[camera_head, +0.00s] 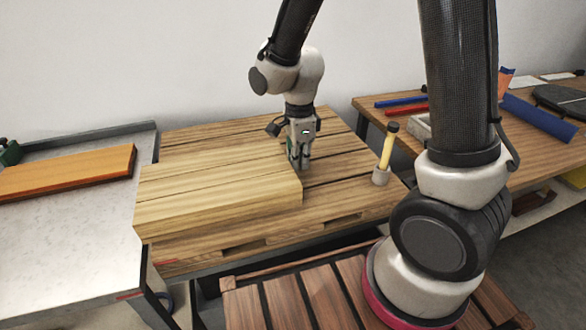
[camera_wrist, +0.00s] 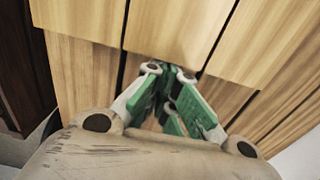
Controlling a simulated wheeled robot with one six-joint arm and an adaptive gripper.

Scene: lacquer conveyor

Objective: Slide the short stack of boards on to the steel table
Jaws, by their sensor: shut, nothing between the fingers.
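The short stack of pale boards (camera_head: 215,185) lies on a slatted wooden platform (camera_head: 335,180) in the head view. Its left end is at the edge of the steel table (camera_head: 75,245), and seems to reach slightly over it. My gripper (camera_head: 301,165) is low at the stack's right end, fingers pointing down. In the wrist view my gripper (camera_wrist: 168,82) has its green fingers together, empty, at the end edge of the stack (camera_wrist: 165,25). Whether the fingertips touch the end face I cannot tell.
An orange-brown board (camera_head: 70,172) lies on the far part of the steel table; its front part is clear. A yellow-handled tool (camera_head: 385,152) stands upright on the platform's right side. A workbench (camera_head: 480,125) with tools is at the right. A low slatted pallet (camera_head: 300,300) is in front.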

